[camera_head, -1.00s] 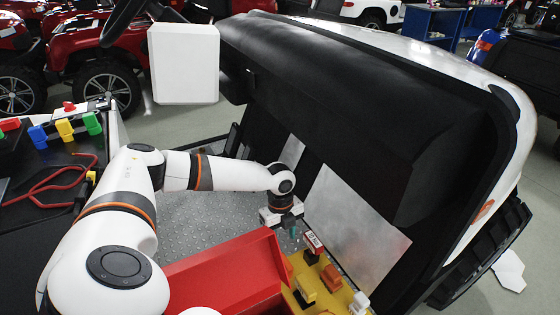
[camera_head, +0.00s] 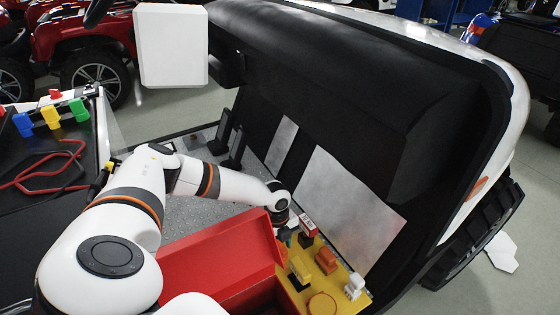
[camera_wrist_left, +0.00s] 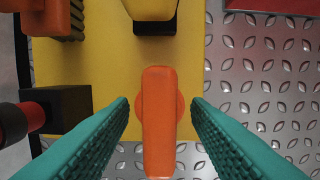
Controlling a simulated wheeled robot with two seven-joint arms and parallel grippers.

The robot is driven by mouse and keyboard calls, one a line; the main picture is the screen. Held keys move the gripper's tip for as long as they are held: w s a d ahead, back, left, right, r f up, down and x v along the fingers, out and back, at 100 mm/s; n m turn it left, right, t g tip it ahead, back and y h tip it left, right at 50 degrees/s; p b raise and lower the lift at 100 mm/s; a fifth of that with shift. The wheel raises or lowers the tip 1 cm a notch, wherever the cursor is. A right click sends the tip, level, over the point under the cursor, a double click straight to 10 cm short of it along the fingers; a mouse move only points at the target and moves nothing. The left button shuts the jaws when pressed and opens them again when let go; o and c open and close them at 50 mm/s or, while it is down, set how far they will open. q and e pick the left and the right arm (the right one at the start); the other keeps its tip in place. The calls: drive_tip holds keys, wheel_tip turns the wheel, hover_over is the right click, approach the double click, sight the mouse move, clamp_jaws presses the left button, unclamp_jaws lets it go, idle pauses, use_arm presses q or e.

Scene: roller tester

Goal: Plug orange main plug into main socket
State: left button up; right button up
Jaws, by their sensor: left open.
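My left gripper (camera_head: 285,238) is at the far-left end of the yellow board (camera_head: 350,301) in the head view. In the left wrist view its two teal fingers (camera_wrist_left: 160,112) are open, one on each side of an orange plug (camera_wrist_left: 158,135) with a round orange base. A gap shows between each finger and the plug. The plug is at the edge of the yellow board (camera_wrist_left: 80,70). In the head view the gripper and the red box's lid partly hide this spot. I cannot tell which fitting is the main socket. My right gripper is not in view.
A red box (camera_head: 215,262) stands close beside the gripper. The board also bears a red-and-black part (camera_head: 308,227), an orange part (camera_head: 326,260), a yellow part (camera_head: 300,268) and a white part (camera_head: 354,286). The dark vehicle body rises on the right.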

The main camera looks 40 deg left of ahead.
sight(280, 244)
use_arm(q)
clamp_jaws()
drive_tip(key=shift+r, duration=0.1)
